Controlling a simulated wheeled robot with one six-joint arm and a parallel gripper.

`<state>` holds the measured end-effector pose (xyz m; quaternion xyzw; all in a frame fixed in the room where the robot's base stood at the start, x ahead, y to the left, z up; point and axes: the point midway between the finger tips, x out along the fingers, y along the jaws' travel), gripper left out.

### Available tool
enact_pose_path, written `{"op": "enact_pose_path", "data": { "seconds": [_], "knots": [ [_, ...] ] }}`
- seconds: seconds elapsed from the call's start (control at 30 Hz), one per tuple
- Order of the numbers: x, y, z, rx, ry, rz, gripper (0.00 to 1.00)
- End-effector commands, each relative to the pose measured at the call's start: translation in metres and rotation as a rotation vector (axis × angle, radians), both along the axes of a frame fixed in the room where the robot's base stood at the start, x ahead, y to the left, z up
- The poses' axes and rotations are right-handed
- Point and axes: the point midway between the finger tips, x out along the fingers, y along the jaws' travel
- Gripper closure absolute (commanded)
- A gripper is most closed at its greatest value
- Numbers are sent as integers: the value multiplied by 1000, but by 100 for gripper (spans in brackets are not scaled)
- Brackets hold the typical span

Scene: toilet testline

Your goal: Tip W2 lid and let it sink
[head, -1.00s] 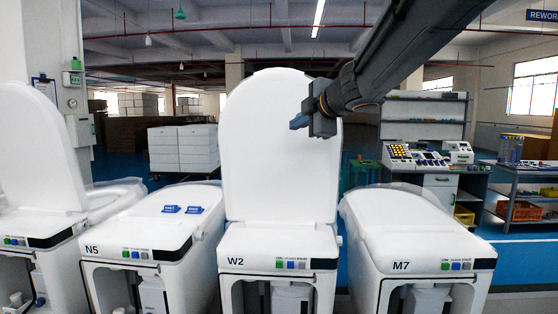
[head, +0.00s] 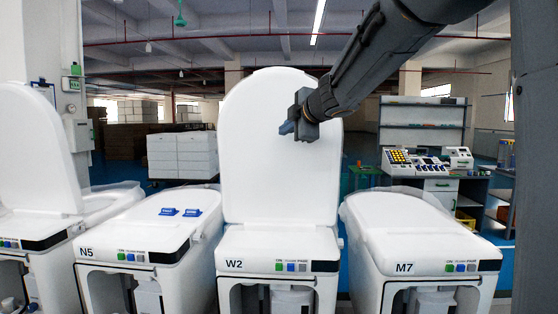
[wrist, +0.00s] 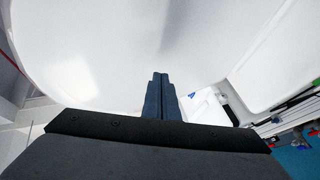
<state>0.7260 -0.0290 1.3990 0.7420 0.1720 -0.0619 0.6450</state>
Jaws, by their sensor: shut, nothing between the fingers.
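The W2 toilet (head: 280,250) stands in the middle of the head view, and its white lid (head: 262,170) is raised upright. My gripper (head: 287,128) is in front of the upper part of the lid, right of its middle, with the blue fingers shut and empty. In the wrist view the shut fingers (wrist: 160,92) point at the white lid surface (wrist: 120,50), which fills most of the picture. I cannot tell whether the fingertips touch the lid.
Toilet M7 (head: 415,235) on the right is also closed. At far left another toilet has a raised lid (head: 38,150). A workbench (head: 430,180) stands behind on the right.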

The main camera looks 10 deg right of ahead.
Motion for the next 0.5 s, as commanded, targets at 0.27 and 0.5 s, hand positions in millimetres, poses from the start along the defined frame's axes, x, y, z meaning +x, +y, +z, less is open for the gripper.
{"op": "enact_pose_path", "data": {
  "seconds": [0.27, 0.5],
  "knots": [
    [12, -4, 3, 0, 1, 0, 100],
    [22, -7, 4, 1, 0, 0, 100]
  ]
}}
